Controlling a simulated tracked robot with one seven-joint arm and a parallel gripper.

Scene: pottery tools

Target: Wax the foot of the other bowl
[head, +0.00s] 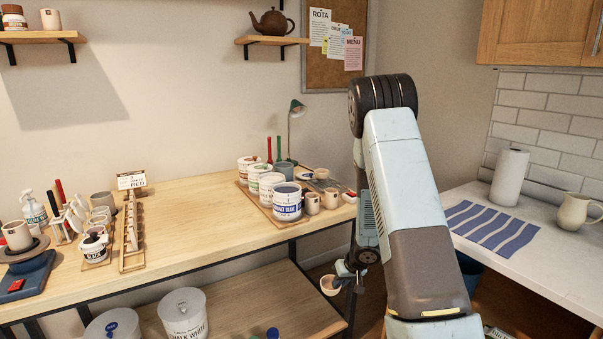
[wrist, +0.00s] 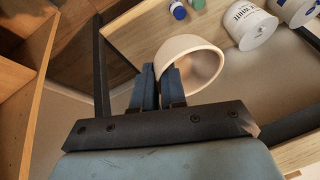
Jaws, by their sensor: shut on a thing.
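My gripper (head: 350,277) is shut on a small pale pinkish bowl (head: 330,285), held in the air off the front right end of the wooden bench. In the wrist view, the fingers (wrist: 158,90) pinch the wall of the bowl (wrist: 190,57), which is tilted with its opening towards the lower right. Its foot cannot be made out clearly. A small bowl with a red mark (head: 349,197) sits at the right end of the bench, partly beside my arm. No container can be read as wax.
A tray on the bench holds glaze tubs, including a cobalt blue one (head: 287,203), and small cups (head: 312,204). A black pot (head: 94,244) and wooden rack (head: 132,235) stand left. The bench middle is clear. White tubs (head: 184,313) stand on the lower shelf. A counter (head: 545,255) stands right.

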